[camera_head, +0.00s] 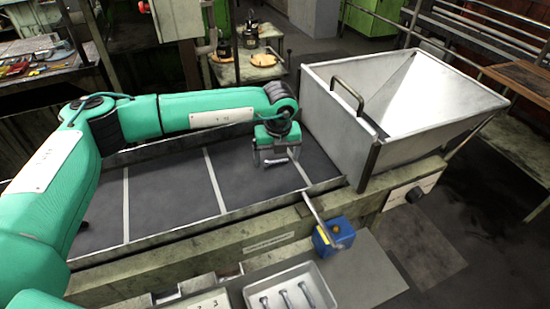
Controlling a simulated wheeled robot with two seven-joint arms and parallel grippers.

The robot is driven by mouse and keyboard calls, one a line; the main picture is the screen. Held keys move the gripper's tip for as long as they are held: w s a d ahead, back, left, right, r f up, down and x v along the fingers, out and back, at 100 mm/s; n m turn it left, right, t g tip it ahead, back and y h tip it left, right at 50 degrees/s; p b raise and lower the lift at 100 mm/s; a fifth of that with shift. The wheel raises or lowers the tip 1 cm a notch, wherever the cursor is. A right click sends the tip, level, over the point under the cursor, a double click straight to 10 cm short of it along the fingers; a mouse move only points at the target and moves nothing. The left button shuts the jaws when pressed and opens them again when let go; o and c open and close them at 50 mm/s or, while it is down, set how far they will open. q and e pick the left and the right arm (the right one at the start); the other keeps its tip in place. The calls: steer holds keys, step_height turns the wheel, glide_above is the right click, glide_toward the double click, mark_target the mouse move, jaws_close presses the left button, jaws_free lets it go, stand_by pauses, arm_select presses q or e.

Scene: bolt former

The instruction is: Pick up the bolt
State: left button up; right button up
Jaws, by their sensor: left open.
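My left arm reaches in from the left, and my left gripper (276,158) points down over the right part of the dark, shallow-walled bed (170,198). Its jaws are open, and I see nothing held between them. Three grey bolts (286,298) lie side by side in a white tray (326,284) at the bottom of the view, nearer to me than the gripper and apart from it. The lower ends of the tray and bolts are cut off by the frame edge. My right gripper is not in view.
A large metal hopper (335,110) with a handle stands right of the gripper, close to it. Pale strips divide the bed. A cluttered bench (40,62) is at back left.

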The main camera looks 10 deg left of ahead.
arm_select(q)
steer(key=c, duration=1.2)
